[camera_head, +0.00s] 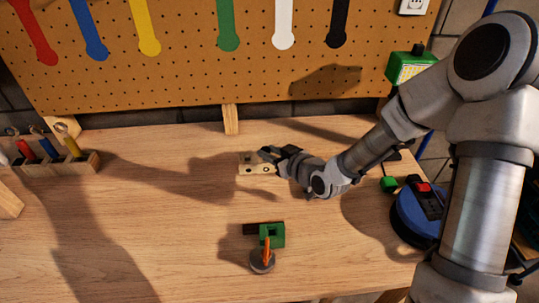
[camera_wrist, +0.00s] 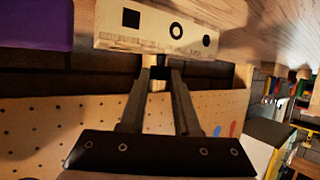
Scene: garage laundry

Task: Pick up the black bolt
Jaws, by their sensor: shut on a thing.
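My gripper (camera_head: 268,153) is at the pale wooden block with holes (camera_head: 257,170), low over the middle of the workbench. In the wrist view my gripper (camera_wrist: 158,76) has its two fingers close together, with a small dark piece, apparently the black bolt (camera_wrist: 159,71), pinched between the tips. Most of the bolt is hidden by the fingers. The block (camera_wrist: 120,38) lies just beyond the fingertips and shows a square hole, a ringed round hole and a dark round hole. I cannot tell whether the bolt still touches the block.
A green clamp with an orange handle (camera_head: 271,236) stands at the front of the workbench (camera_head: 170,215). A screwdriver rack (camera_head: 58,166) is at the left. A blue round thing (camera_head: 412,215) is at the right. A pegboard (camera_head: 190,70) with coloured tool shapes rises behind.

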